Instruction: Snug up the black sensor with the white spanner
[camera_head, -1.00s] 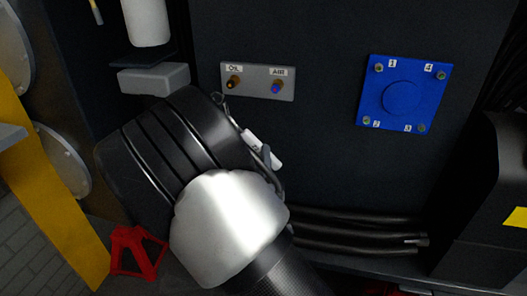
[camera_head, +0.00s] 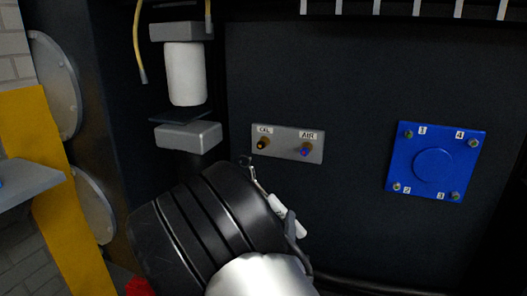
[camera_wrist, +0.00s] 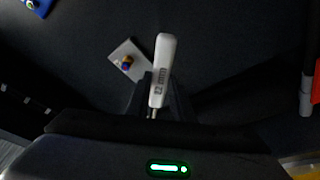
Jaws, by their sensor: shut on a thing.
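The white spanner (camera_head: 280,208), with a white handle and a metal ring-like end, is held by my gripper (camera_head: 296,232). In the wrist view its handle (camera_wrist: 162,70) reads "12 mm" and stands up between the fingers (camera_wrist: 150,95). The black sensor (camera_head: 262,144) sits in a brass fitting under the OIL label on a grey plate (camera_head: 284,147). The spanner's head shows just below and left of the black sensor in the head view, seemingly apart from it; depth is unclear. In the wrist view the black sensor is hidden behind the spanner and gripper.
A blue sensor (camera_head: 305,150) under the AIR label is right of the black one. A blue numbered plate (camera_head: 433,165) with corner bolts is farther right. A white cylinder (camera_head: 185,75) and grey block (camera_head: 188,136) are at upper left. The dark panel between the plates is clear.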

